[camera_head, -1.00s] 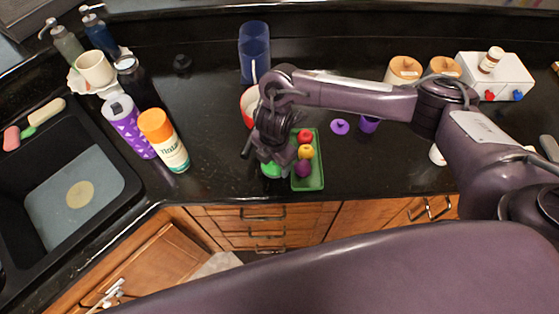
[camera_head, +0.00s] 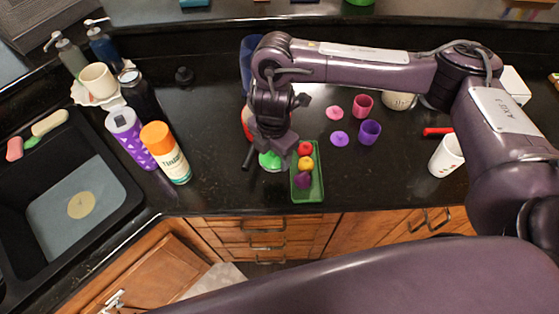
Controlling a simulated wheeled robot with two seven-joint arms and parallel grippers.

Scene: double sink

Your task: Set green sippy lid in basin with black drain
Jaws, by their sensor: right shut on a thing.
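The green sippy lid (camera_head: 269,161) shows at the fingertips of my right gripper (camera_head: 268,150), just left of the green tray. My right gripper is shut on the lid, and the fingers partly hide it. I cannot tell how high it is above the counter. The black sink basin (camera_head: 117,200) is at the left. Its floor is grey, with a round tan drain (camera_head: 81,205); no black drain shows in it. No second basin is in view. My left gripper is not in view.
The green tray (camera_head: 315,188) holds toy fruit. A purple tumbler (camera_head: 130,138) and an orange-capped canister (camera_head: 166,152) stand between the gripper and basin. Pink and purple cups with lids lie right of the arm. A white cup (camera_head: 446,156) stands further right.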

